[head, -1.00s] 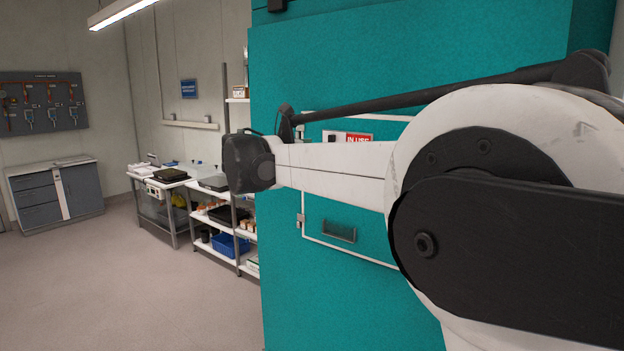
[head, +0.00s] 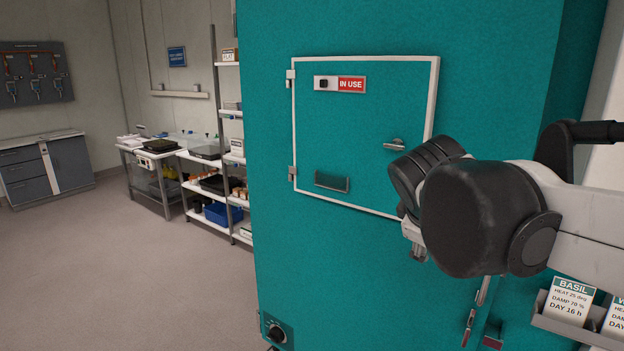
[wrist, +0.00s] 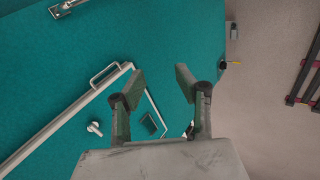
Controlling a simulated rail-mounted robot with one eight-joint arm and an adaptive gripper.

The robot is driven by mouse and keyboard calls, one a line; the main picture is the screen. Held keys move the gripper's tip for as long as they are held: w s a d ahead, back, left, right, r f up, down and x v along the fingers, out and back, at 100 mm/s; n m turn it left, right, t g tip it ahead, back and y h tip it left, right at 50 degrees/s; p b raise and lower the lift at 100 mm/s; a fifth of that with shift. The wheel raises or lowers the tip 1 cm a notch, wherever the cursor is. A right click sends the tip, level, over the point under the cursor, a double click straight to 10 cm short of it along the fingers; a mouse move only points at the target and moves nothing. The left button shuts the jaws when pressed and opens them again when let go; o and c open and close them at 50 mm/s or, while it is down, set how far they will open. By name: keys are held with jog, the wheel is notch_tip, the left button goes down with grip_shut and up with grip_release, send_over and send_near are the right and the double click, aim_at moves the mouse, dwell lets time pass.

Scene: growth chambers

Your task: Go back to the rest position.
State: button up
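My gripper (wrist: 160,84) shows in the wrist view with its two fingers apart and nothing between them. In the head view my wrist hides most of it, in front of the right part of the teal chamber (head: 350,255). The chamber's white-framed door (head: 350,125) looks shut. It has a red "IN USE" label (head: 351,84), a handle (head: 394,144) and a small dark tray-like pocket (head: 332,182). The teal face and white frame (wrist: 50,128) lie beyond the fingers in the wrist view, apart from them as far as I can tell.
A dial (head: 276,333) sits low on the chamber. A card holder (head: 560,328) with a "BASIL" card (head: 571,299) is at lower right, below my arm. Shelving (head: 216,180), a bench (head: 150,150) and a grey cabinet (head: 45,165) stand at left. The floor (head: 120,280) there is clear.

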jog(key=s+a+f+m+y+b, duration=0.1)
jog(key=s+f+m+y+b, duration=0.2)
jog(key=s+f+m, duration=0.6)
jog(key=s+f+y, duration=0.1)
jog(key=s+f, duration=0.5)
jog(key=f, duration=0.1)
jog(key=shift+s+f+m+b, duration=0.25)
jog(key=shift+s+m+b, duration=0.05)
jog(key=shift+b, duration=0.05)
